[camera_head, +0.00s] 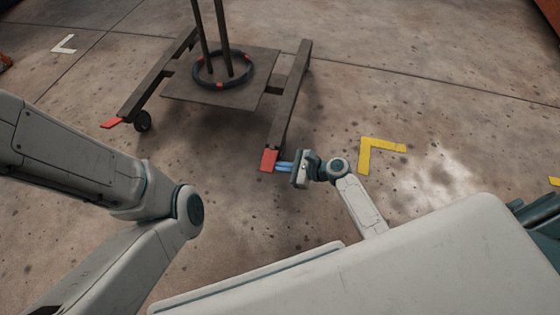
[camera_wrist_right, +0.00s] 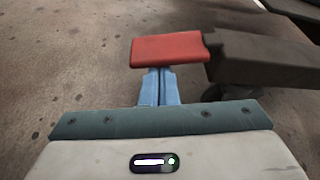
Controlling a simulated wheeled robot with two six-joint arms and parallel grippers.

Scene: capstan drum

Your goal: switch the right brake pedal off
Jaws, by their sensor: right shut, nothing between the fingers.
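The right brake pedal (camera_head: 268,160) is a red plate at the near end of the stand's right dark leg. In the right wrist view the pedal (camera_wrist_right: 168,49) sits just beyond my fingertips, with the leg running off to the right. My right gripper (camera_head: 281,167) is shut and empty, its blue fingers together beside the pedal. In the right wrist view the closed fingers (camera_wrist_right: 158,88) end at the pedal's near edge. Whether they touch it or reach under it I cannot tell. My left gripper is outside the head view; only its arm shows at left.
A second red pedal (camera_head: 112,122) is on the left leg, near a black caster (camera_head: 142,121). The stand's base plate (camera_head: 190,95) carries a dark ring (camera_head: 222,70) around two upright posts. Yellow corner tape (camera_head: 366,152) marks the floor at right. The concrete around is clear.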

